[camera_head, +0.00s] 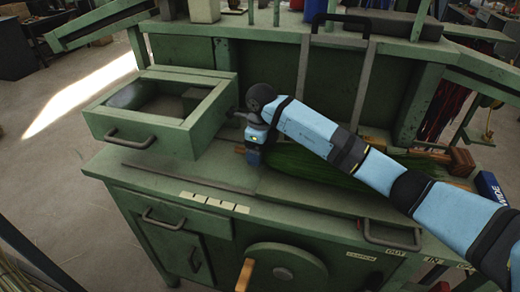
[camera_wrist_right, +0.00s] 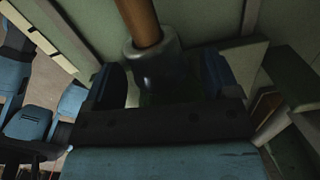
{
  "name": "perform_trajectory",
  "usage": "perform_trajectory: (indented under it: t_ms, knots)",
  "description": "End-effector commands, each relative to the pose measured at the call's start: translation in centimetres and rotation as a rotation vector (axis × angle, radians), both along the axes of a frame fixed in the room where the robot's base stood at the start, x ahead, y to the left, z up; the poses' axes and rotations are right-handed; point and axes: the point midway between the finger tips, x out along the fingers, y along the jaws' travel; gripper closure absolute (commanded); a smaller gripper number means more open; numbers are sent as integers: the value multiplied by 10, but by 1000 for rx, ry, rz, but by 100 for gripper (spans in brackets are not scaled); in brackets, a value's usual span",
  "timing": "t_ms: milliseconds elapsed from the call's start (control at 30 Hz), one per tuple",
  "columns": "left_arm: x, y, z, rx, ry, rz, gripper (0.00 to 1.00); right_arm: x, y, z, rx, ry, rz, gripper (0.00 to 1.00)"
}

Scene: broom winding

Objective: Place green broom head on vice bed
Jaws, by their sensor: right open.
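The green broom head (camera_head: 315,168) lies on the green bench top, partly hidden under my right arm. My right gripper (camera_head: 254,158) points down at its left end, beside a short piece of brown wood (camera_head: 239,150). In the right wrist view, the two dark fingers of my right gripper (camera_wrist_right: 160,82) stand apart. A grey metal collar (camera_wrist_right: 150,62) with a brown wooden stick (camera_wrist_right: 138,20) shows between them. I cannot tell whether the fingers touch the collar. I cannot make out the vice bed for sure. My left gripper is not in view.
An open green drawer box (camera_head: 150,125) stands on the bench at the left. Wooden blocks (camera_head: 462,162) and a blue box (camera_head: 490,187) are at the right. A wheel with a wooden handle (camera_head: 280,272) is on the bench front. The front left of the bench top is clear.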

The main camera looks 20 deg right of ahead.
Motion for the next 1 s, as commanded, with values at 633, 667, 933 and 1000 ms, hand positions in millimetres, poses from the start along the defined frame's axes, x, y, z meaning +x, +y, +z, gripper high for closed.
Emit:
perform_trajectory:
  t_ms: [633,667,933,1000]
  knots:
    - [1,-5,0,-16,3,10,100,-1,-2,111,-1,-2,0,19]
    - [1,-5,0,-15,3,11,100,-1,-2,114,-1,-2,0,19]
    - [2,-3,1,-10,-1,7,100,-2,-2,124,-1,1,0,19]
    - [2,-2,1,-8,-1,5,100,-2,-2,124,-1,1,0,19]
